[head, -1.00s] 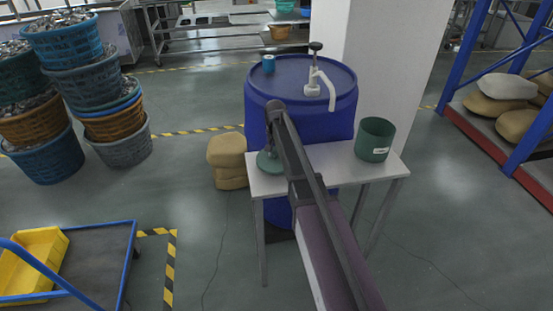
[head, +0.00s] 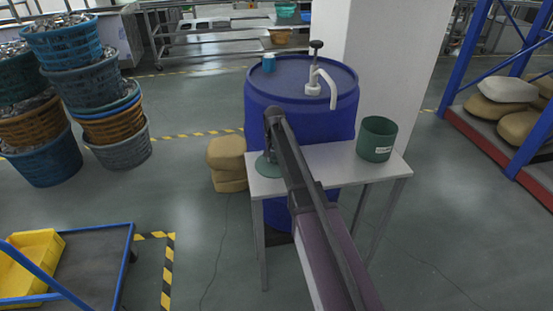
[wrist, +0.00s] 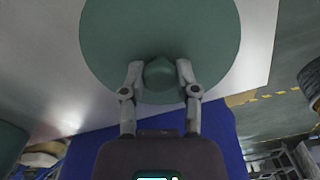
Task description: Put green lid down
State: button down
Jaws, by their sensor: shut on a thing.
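The green lid (wrist: 160,28) is a flat round disc with a knob in its middle, filling the upper middle of the wrist view. My gripper (wrist: 160,72) is shut on the lid's knob. In the head view the lid (head: 267,168) shows at the left end of the white table (head: 335,165), partly hidden by my arm. I cannot tell whether its underside touches the tabletop. The green pot (head: 376,140) stands open and upright at the table's right end.
Tan sacks (head: 226,155) lie left of the table. The tabletop between my arm and the pot is clear.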

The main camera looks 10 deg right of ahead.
aim_at(275, 158)
jog(key=shift+f, duration=0.15)
jog(key=shift+c, duration=1.8)
grip_release()
notch_tip(275, 158, up, 12)
jog(key=p, duration=1.2)
jog(key=shift+r, duration=0.2)
jog(key=shift+s, duration=0.1)
jog(key=s+n, duration=0.4)
jog(key=s, duration=2.5)
jog(key=shift+d+n, duration=0.3)
jog(key=shift+d, duration=0.15)
